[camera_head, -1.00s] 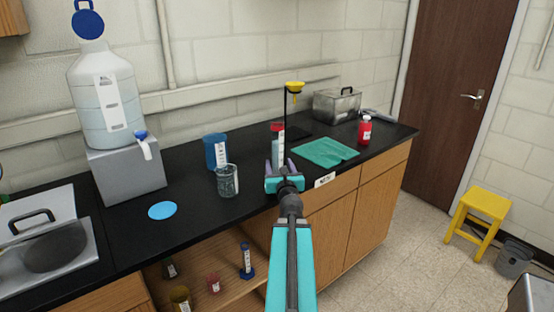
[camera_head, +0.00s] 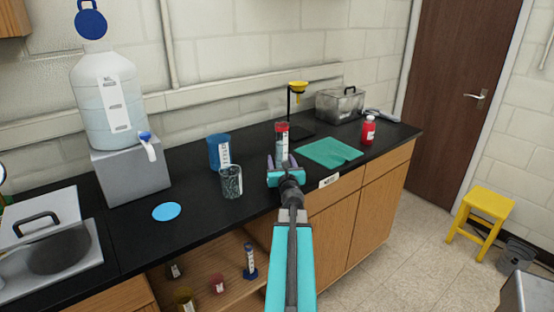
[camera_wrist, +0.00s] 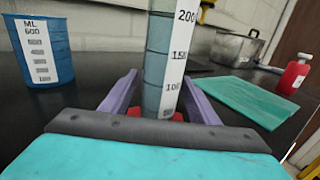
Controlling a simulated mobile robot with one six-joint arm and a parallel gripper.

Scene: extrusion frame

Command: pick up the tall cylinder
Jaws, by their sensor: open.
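The tall cylinder (camera_head: 282,142) stands upright on the black bench top, clear grey-blue with a red top in the head view. In the wrist view the cylinder (camera_wrist: 158,65) shows a white scale marked 200, 150 and 100, and red at its foot; its top is cut off. My gripper (camera_head: 281,161) is open, low at the near side of the cylinder. In the wrist view the purple fingers of my gripper (camera_wrist: 159,92) stand one on each side of it, with gaps. Its lower front is partly hidden by my gripper in the head view.
A blue beaker (camera_head: 219,152) and a clear beaker (camera_head: 231,182) stand to the left. A green cloth (camera_head: 329,152) and a red bottle (camera_head: 368,130) are to the right. A stand with a yellow funnel (camera_head: 298,87) is behind.

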